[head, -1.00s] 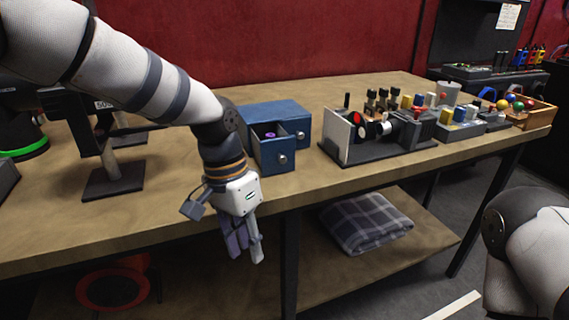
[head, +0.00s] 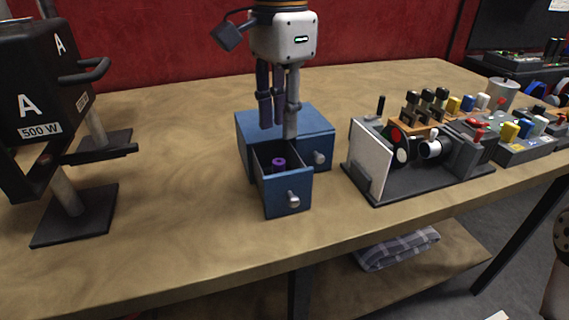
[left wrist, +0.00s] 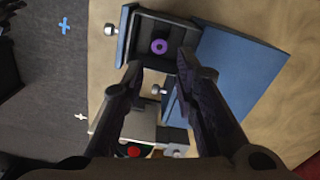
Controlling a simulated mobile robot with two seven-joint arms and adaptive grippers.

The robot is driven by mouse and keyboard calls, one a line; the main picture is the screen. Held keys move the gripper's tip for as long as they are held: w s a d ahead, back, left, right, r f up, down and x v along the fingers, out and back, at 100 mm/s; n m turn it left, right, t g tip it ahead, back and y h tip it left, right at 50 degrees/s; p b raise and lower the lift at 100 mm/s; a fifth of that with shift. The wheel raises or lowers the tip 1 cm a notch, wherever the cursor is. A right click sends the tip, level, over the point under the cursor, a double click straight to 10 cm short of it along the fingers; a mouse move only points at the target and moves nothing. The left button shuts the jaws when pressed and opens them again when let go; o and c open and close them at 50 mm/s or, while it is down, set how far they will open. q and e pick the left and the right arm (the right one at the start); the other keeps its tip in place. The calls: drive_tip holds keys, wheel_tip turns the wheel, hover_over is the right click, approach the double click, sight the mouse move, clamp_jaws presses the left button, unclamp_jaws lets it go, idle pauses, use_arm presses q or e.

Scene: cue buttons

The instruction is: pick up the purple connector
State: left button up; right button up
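The purple connector (head: 279,164) is a short ring-shaped piece standing inside the pulled-out drawer (head: 287,193) of the blue cabinet (head: 316,128). In the left wrist view the connector (left wrist: 159,46) shows its round top with a dark hole, lying beyond the fingertips. My left gripper (head: 277,131) points down above the cabinet, over and slightly behind the open drawer. In the left wrist view its fingers (left wrist: 160,75) are apart with nothing between them. My right gripper is not seen.
A second drawer with a knob (head: 319,158) is closed. Right of the cabinet stands a dark device with a white panel (head: 371,160). A black 500 W lamp (head: 47,100) stands left. The table between lamp and cabinet is clear.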

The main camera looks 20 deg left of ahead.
sight(279, 161)
use_arm(q)
drive_tip(key=f, duration=0.8)
drive_tip(key=shift+s+a+f, duration=0.15)
drive_tip(key=shift+s, duration=0.1)
clamp_jaws()
